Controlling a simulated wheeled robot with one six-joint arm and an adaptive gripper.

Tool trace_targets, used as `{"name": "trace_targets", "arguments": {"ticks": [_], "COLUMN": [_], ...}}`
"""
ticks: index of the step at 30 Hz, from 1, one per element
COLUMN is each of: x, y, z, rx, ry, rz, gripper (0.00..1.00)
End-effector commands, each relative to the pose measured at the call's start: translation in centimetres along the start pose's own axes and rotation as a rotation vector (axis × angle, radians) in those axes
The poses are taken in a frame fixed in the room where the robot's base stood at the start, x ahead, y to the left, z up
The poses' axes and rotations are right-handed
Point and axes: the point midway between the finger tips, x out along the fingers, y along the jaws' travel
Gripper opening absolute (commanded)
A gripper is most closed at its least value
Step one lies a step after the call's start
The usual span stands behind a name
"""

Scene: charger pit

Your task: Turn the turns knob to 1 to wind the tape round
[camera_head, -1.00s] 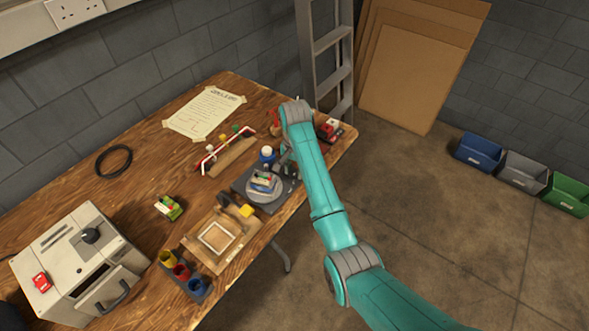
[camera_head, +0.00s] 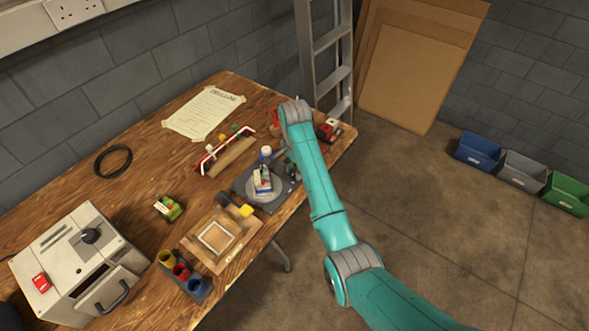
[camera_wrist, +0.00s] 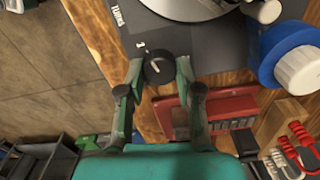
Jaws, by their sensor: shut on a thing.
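My gripper (camera_wrist: 159,71) is shut on the knob, one finger on each side. A blue thing with a white cap (camera_wrist: 300,68) stands beside the turntable.
The bench's right edge is close by.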

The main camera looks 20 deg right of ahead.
Motion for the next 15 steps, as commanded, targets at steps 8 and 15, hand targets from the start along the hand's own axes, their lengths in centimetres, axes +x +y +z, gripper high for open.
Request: {"name": "trace_targets", "arguments": {"ticks": [8,15], "x": [0.06,0.02], "y": [0.02,0.00], "z": [0.05,0.03], "rx": [-0.002,-0.002], "ry": [-0.001,0.000], "rz": [0.001,0.000], "gripper": [0.60,0.60]}}
